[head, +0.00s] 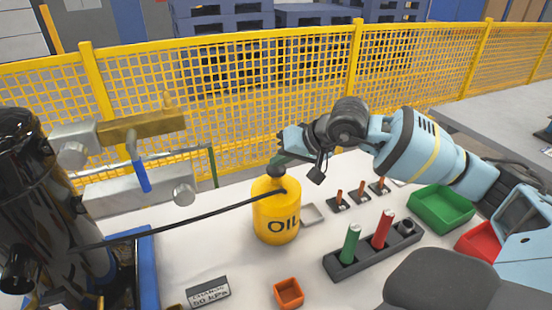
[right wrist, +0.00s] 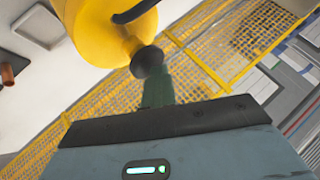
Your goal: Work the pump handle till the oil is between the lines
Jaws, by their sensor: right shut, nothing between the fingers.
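The yellow oil can (head: 276,215), marked OIL, stands upright on the white table. A dark round knob (head: 275,171) sits on its top and looks like the pump handle. In the right wrist view, the can (right wrist: 95,30) and knob (right wrist: 149,62) are just beyond my fingers. My right gripper (head: 279,160) is shut, with its greenish fingertips (right wrist: 156,85) at the knob, seemingly touching it. Nothing is held between them. A thin black hose (head: 190,217) runs from the can leftward to the dark machine. I cannot make out an oil level or lines. My left gripper is out of view.
A black rack (head: 345,265) holds a green cylinder (head: 351,243) and a red one (head: 383,229). A green tray (head: 441,207), a red tray (head: 480,242), an orange box (head: 288,292) and a label block (head: 208,292) stand around. A yellow fence (head: 230,110) closes the back.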

